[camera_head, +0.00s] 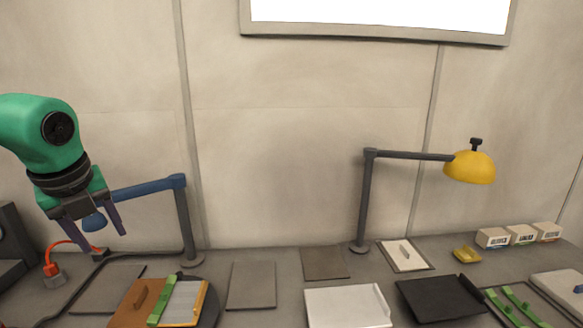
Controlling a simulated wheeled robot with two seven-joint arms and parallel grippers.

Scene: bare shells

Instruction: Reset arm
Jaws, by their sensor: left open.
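My left arm comes in from the left, green with dark joints. Its gripper (105,234) points down with two dark purplish fingers spread apart, open, and I see nothing held between them. It is in the air above the back left of the table. The blue lamp (150,188) stands behind it, and its head shows between the fingers. My right gripper and right arm are not in view.
The grey table (225,262) runs along a panelled wall. A yellow-headed lamp (470,167) stands at centre right. A brown-and-green board (165,301), a white tray (347,307), a black tray (440,298) and small boxes (520,235) are on the table.

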